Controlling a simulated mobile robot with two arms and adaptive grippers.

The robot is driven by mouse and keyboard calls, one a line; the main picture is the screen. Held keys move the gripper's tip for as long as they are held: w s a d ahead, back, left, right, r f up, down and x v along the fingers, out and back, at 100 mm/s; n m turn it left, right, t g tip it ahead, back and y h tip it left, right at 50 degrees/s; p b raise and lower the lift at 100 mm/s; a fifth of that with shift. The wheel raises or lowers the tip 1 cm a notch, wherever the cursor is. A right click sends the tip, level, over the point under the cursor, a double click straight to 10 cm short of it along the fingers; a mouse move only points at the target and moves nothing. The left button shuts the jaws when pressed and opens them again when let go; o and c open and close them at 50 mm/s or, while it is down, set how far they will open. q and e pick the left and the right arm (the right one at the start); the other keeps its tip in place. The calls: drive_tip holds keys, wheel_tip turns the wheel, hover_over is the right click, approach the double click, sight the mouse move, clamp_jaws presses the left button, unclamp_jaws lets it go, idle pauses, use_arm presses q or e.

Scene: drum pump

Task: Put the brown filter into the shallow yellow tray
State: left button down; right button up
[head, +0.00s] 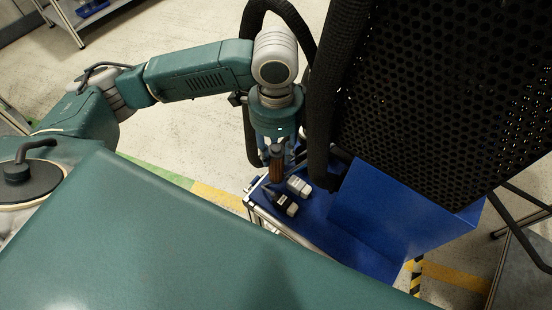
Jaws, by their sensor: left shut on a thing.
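My left gripper (277,160) points down over the blue work surface (338,232) and is shut on the brown filter (277,173). The filter is a small brown upright cylinder, its upper part hidden by the fingers. I cannot tell whether its lower end touches anything. No shallow yellow tray shows in this view. My right gripper is not in view.
A white block (299,186) and a black-and-white block (287,205) lie close beside the filter. A black perforated panel (440,90) and a blue upright sheet (400,215) stand to the right. Bare floor (180,135) lies to the left.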

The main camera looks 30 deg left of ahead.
use_arm(q)
drive_tip(key=shift+f, duration=2.2)
drive_tip(key=c, duration=1.3)
unclamp_jaws()
drive_tip(key=shift+f, duration=0.1)
